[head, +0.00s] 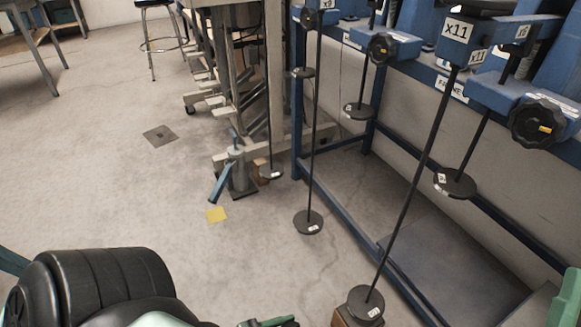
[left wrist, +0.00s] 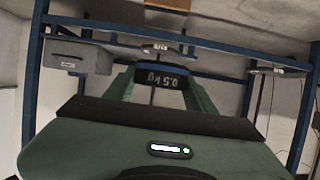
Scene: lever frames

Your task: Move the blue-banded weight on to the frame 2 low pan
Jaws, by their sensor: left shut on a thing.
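My left gripper (left wrist: 163,76) is shut on a dark weight (left wrist: 172,82) marked "0.5 kg", its lettering upside down in the left wrist view. Only green and dark parts of this gripper show at the bottom edge of the head view. Round dark low pans hang on long rods: one in the middle (head: 308,222) and one nearer me (head: 365,304). I cannot read which belongs to frame 2. A low pan (left wrist: 160,47) also shows beyond the held weight, apart from it.
Higher pans hang at the right (head: 455,184) and farther back (head: 357,111). Blue frame legs and rails (head: 345,222) stand around the rods. A brown block (head: 343,319) is at the near low pan. A yellow patch (head: 216,214) lies on open floor at left.

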